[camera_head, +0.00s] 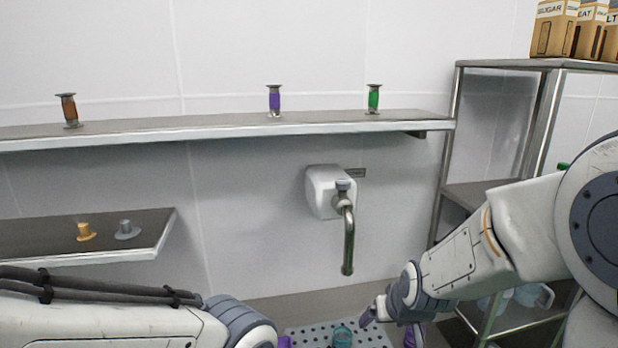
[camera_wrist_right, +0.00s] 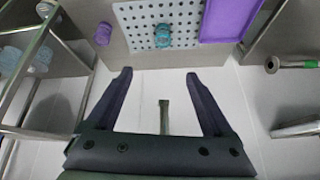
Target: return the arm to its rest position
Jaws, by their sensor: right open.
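My right arm comes in from the right in the head view. Its gripper (camera_head: 372,314) is low, near the perforated grey plate (camera_head: 305,336) under the tap. In the right wrist view the right gripper (camera_wrist_right: 158,76) has its two dark fingers wide apart with nothing between them. A teal object (camera_head: 342,336) on the plate is left of the gripper and also shows in the wrist view (camera_wrist_right: 162,36). My left arm crosses the bottom left of the head view; its gripper is outside the picture.
A wall tap (camera_head: 348,240) hangs above the plate. A long shelf (camera_head: 220,129) holds brown, purple and green handled pieces. A lower shelf (camera_head: 60,232) holds a yellow and a grey piece. A metal rack (camera_head: 447,150) stands right, with cartons (camera_head: 555,28) on top. A purple tray (camera_wrist_right: 228,18) lies beside the plate.

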